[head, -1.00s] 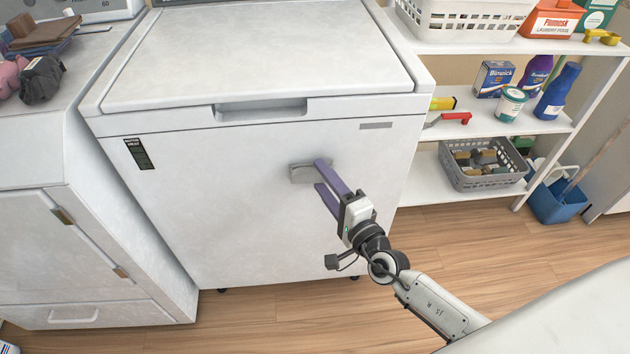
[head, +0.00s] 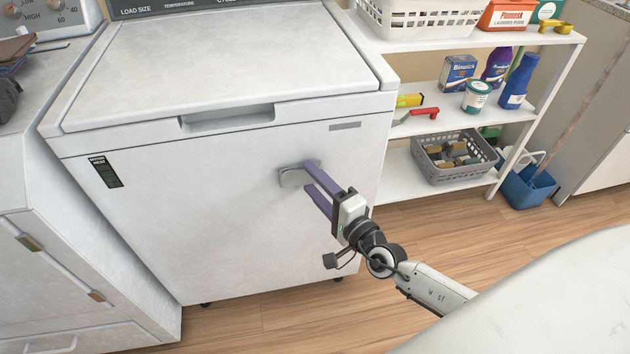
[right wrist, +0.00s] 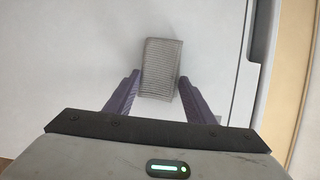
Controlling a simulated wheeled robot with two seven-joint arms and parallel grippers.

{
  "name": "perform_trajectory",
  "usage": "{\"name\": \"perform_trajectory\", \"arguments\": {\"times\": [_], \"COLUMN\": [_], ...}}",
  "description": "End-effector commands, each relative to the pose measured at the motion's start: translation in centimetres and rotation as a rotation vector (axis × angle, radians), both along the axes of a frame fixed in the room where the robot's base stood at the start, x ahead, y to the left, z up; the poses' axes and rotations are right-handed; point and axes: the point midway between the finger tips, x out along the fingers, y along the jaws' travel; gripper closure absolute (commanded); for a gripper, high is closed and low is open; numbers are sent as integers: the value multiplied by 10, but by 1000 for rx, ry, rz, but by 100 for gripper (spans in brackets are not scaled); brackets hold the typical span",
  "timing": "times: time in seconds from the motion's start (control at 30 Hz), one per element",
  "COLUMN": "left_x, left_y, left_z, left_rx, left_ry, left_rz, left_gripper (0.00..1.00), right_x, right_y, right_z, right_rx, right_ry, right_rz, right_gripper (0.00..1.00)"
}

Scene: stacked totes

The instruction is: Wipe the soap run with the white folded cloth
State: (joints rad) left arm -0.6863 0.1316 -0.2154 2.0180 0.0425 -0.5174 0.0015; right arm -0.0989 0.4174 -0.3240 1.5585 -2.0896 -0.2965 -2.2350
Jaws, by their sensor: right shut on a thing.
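The folded cloth (head: 289,178) looks light grey and is against, or very close to, the white front panel of the washer (head: 215,210). My right gripper (head: 311,177) is shut on it with its purple fingers. In the right wrist view the ribbed cloth (right wrist: 161,62) stands out beyond the fingertips of the right gripper (right wrist: 159,82), with white panel around it. I cannot make out a soap run on the panel; whether some lies behind the cloth is hidden. My left gripper is not in view.
A white shelf unit (head: 400,178) stands right of the washer with baskets, boxes and bottles. A blue bucket (head: 528,188) is on the floor beside it. Another white appliance (head: 80,230) stands at the left. The wood floor in front is clear.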

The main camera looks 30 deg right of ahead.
Motion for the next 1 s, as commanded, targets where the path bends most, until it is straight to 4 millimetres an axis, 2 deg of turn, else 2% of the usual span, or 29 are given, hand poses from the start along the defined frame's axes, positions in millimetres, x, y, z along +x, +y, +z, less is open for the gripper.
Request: {"name": "perform_trajectory", "arguments": {"times": [0.3,0.57,1.0], "left_x": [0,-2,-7], "left_y": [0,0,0], "left_z": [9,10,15], "left_rx": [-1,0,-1], "left_ry": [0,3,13], "left_rz": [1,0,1], "left_gripper": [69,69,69], "right_x": [10,12,19], "right_y": [27,36,67], "right_z": [4,5,3], "right_rx": [2,2,1], "right_ry": [-6,-8,-5], "right_rz": [-1,-1,0], "right_gripper": [69,69,69]}}
